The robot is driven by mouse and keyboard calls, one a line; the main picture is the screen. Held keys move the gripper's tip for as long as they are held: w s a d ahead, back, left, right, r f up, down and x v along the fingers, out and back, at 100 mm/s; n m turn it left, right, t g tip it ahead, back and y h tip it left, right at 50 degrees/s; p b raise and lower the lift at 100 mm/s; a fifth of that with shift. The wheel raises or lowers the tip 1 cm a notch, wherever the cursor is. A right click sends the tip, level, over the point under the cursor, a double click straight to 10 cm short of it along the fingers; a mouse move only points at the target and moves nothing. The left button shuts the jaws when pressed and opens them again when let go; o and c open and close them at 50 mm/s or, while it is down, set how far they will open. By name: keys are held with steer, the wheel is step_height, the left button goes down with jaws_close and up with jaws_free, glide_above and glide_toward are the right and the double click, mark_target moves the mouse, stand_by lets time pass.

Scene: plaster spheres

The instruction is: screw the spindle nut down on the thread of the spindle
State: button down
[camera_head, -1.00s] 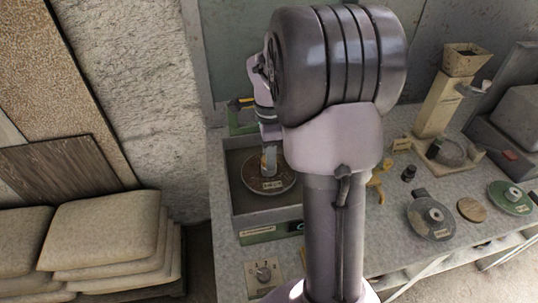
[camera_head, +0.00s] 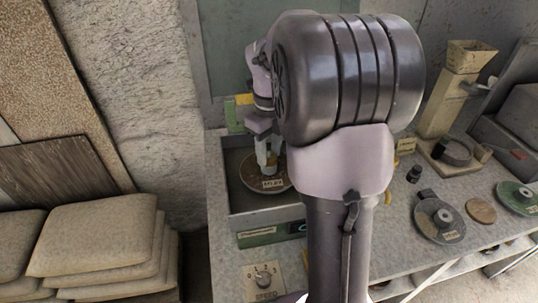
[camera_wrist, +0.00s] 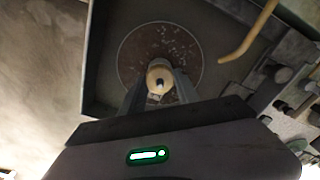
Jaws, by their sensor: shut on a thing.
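A round brown disc (camera_head: 258,182) with a paper label lies in a grey open-topped tray (camera_head: 233,208) on the bench. It also shows in the wrist view (camera_wrist: 128,62), speckled with pale flecks. My gripper (camera_head: 267,165) points down over the middle of the disc. In the wrist view its fingers (camera_wrist: 159,90) are shut on a rounded cream spindle nut (camera_wrist: 157,72). A small dark spot shows in the nut's middle; I cannot tell whether it is the spindle's end. The spindle's thread is hidden by the nut and fingers.
A control box with a knob (camera_head: 263,275) stands in front of the tray. To the right lie a dark disc (camera_head: 437,220), a brown disc (camera_head: 481,210) and a green disc (camera_head: 519,197). A curved yellow pipe (camera_wrist: 250,38) reaches over the tray's edge.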

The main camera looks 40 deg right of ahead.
steer(key=m+b, duration=0.2)
steer(key=m, duration=0.2)
steer(key=shift+f, duration=0.15)
steer(key=shift+m, duration=0.9)
steer(key=c, duration=0.8)
jaws_free()
steer(key=c, duration=0.3)
